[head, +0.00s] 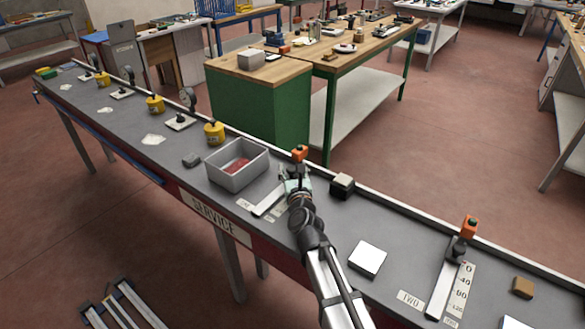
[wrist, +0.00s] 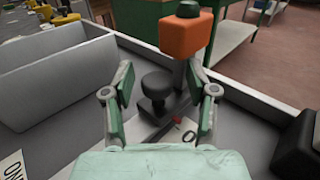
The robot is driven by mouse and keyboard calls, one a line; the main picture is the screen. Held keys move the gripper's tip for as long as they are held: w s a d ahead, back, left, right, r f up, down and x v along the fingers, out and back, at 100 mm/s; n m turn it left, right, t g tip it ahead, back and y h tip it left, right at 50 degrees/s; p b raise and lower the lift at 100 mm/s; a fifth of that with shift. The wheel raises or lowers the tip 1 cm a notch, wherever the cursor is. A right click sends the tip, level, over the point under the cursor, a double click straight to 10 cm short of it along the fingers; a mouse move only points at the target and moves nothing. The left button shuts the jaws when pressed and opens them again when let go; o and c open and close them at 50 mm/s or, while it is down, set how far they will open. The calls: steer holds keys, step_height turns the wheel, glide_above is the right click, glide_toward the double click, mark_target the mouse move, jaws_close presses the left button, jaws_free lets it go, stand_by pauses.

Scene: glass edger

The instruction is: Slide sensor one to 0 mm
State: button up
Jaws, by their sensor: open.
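Sensor one has an orange head (head: 299,152) on a post at the far end of a pale rail (head: 268,203). The wrist view shows the orange head (wrist: 186,36) and a dark round knob (wrist: 158,84) on a dark base in front of the post. A small red mark (wrist: 177,119) lies near the 0 of the scale (wrist: 188,134); their exact alignment is unclear. My gripper (wrist: 161,88) is open, with one finger on each side of the knob; contact is not clear. In the head view my gripper (head: 297,184) hides the knob.
A grey bin (head: 238,178) with something red inside stands left of the rail. A black block (head: 342,185) is close on the right. A second sensor (head: 469,227) with its own scale stands farther right. A raised edge runs along the bench's back.

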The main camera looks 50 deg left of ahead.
steer(key=v, duration=1.1)
steer(key=shift+s, duration=0.1)
